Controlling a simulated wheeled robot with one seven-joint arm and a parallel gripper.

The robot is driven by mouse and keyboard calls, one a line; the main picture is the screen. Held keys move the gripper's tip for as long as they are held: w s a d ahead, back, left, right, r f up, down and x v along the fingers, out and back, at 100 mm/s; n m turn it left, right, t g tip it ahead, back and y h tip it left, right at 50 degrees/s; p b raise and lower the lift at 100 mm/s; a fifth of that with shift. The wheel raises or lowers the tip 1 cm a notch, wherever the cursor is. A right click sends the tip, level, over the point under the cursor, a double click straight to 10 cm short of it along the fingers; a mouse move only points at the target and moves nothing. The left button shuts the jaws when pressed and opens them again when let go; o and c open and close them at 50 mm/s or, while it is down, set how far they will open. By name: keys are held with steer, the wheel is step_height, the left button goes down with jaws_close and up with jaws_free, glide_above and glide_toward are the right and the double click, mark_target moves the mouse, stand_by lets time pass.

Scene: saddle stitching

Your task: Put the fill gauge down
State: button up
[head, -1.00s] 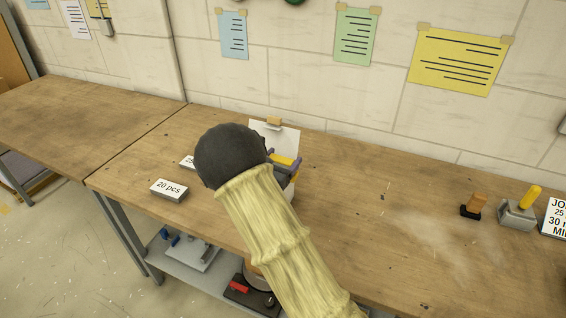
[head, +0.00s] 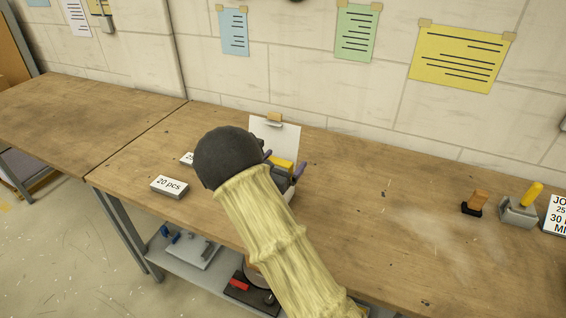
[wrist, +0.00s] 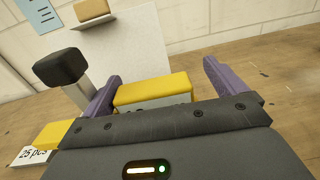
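A block with a yellow top and a grey lettered front, which I take for the fill gauge (wrist: 152,92), is between my gripper's fingers in the wrist view. Its yellow top also shows in the head view (head: 282,163). My gripper (wrist: 165,88) has its two purple fingers spread; it also shows in the head view (head: 284,164). A clear gap separates the right finger from the block; the left finger is close beside it, and I cannot tell if they touch. The block's underside is hidden by my gripper.
A white upright board (head: 285,135) stands just behind. A black-knobbed grey post (wrist: 62,68) and a yellow piece (wrist: 52,134) by a "25 pcs" sign (wrist: 32,156) are at left. A "20 pcs" sign (head: 169,187) is near the front edge.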

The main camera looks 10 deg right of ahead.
steer(key=shift+r, duration=0.2)
steer(key=shift+r+p, duration=0.2)
steer(key=shift+p, duration=0.15)
steer(key=b+v, duration=0.2)
steer(key=v, duration=1)
steer(key=shift+r, duration=0.15)
steer(key=shift+d, duration=0.15)
